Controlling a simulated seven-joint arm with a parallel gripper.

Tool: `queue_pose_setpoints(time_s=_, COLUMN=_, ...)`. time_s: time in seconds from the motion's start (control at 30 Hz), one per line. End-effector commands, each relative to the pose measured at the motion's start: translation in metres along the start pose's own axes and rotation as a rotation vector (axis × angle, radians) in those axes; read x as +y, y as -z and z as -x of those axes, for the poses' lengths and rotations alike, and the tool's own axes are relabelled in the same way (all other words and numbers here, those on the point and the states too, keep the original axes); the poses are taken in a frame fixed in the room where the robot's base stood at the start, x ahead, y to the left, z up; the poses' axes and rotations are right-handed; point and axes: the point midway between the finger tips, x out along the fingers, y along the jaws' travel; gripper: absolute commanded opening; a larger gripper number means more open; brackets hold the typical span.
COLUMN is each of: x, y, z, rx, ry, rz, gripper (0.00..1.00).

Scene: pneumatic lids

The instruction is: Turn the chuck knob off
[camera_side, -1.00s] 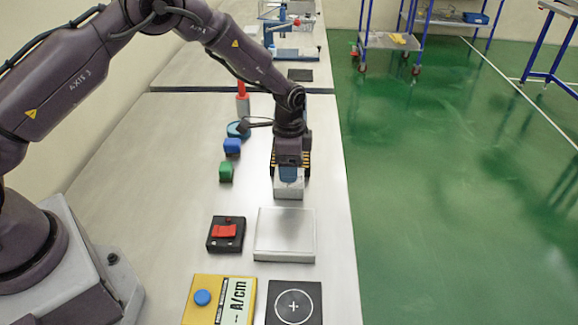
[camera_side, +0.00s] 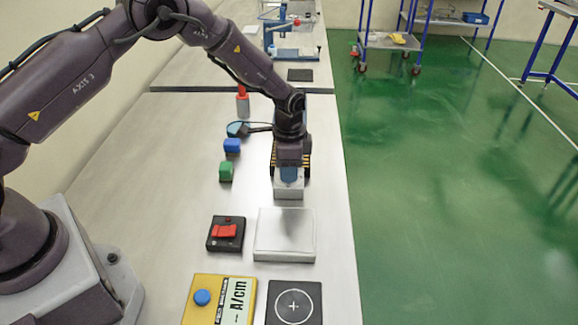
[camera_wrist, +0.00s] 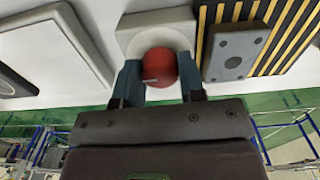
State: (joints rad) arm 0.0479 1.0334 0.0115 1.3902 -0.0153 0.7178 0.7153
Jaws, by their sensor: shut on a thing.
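The chuck knob, a red round knob (camera_wrist: 158,66), shows in the wrist view on a pale grey base block (camera_wrist: 133,22). The two blue fingers of my gripper (camera_wrist: 157,80) are on either side of it and shut on it. In the side view my gripper (camera_side: 290,174) points down onto the light grey block (camera_side: 289,190), and the knob is hidden behind the fingers. Any on/off marking on the knob cannot be made out.
Yellow-black stripes and a grey plate (camera_wrist: 235,52) lie right beside the knob in the wrist view. Nearer the side camera are a silver plate (camera_side: 285,235), a black box with a red switch (camera_side: 226,232), a yellow meter (camera_side: 203,312) and a black pad (camera_side: 294,302).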

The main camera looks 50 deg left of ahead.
Motion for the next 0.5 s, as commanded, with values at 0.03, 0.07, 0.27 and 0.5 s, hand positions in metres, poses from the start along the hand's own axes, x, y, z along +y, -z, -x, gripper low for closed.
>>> queue_pose_setpoints(time_s=0.03, x=-0.0002, y=-0.0002, z=0.0005, rx=-0.001, ry=0.000, rz=0.019, gripper=0.13)
queue_pose_setpoints(time_s=0.07, x=-0.0002, y=-0.0001, z=0.0005, rx=-0.001, ry=0.000, rz=0.033, gripper=0.13)
queue_pose_setpoints(time_s=0.27, x=-0.0002, y=-0.0002, z=0.0006, rx=-0.001, ry=0.001, rz=0.169, gripper=0.13)
queue_pose_setpoints(time_s=0.5, x=-0.0001, y=0.0000, z=0.0008, rx=-0.001, ry=0.000, rz=0.393, gripper=0.13)
